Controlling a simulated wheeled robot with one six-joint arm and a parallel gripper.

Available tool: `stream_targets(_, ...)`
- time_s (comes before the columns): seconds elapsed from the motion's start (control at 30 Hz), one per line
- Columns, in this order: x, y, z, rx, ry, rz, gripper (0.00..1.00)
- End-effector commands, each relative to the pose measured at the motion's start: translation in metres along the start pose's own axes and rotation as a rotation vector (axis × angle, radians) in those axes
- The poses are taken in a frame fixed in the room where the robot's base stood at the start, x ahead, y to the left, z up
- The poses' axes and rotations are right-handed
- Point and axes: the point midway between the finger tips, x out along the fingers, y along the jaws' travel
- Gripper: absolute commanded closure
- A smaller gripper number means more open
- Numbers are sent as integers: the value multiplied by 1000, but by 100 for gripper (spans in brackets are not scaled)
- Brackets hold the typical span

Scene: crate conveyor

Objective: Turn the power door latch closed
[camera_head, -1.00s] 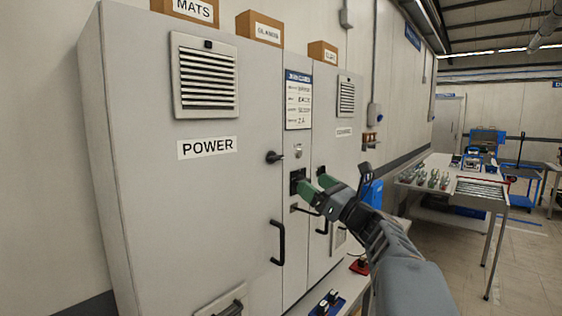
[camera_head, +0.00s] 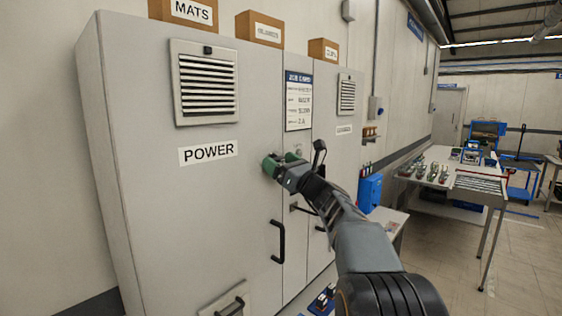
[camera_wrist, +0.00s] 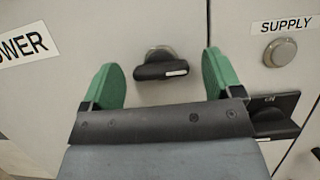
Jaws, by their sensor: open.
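The power door (camera_head: 200,220) is a grey cabinet door with a POWER label (camera_head: 209,151), and it looks shut. Its latch (camera_wrist: 161,66) is a black handle on a round metal base, lying nearly level in the wrist view. My gripper (camera_head: 281,162) is at the latch in the head view and hides it there. In the wrist view my gripper (camera_wrist: 160,75) is open, with one green finger on each side of the latch. Gaps show between the fingers and the handle, and nothing is held.
A SUPPLY button (camera_wrist: 279,52) and a black switch (camera_wrist: 274,115) sit right of the latch. A black pull handle (camera_head: 278,241) stands out lower on the door. A blue box (camera_head: 370,192) and a work table (camera_head: 450,180) are to the right.

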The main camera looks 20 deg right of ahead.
Motion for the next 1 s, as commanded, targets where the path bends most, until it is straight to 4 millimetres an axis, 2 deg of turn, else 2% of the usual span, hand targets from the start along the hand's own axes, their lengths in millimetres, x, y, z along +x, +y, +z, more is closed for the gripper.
stream_targets(0.23,0,0,0,0,0,0,15)
stream_targets(0.73,0,0,0,0,0,1,63)
stream_targets(1.0,0,0,-1,-30,-1,13,64)
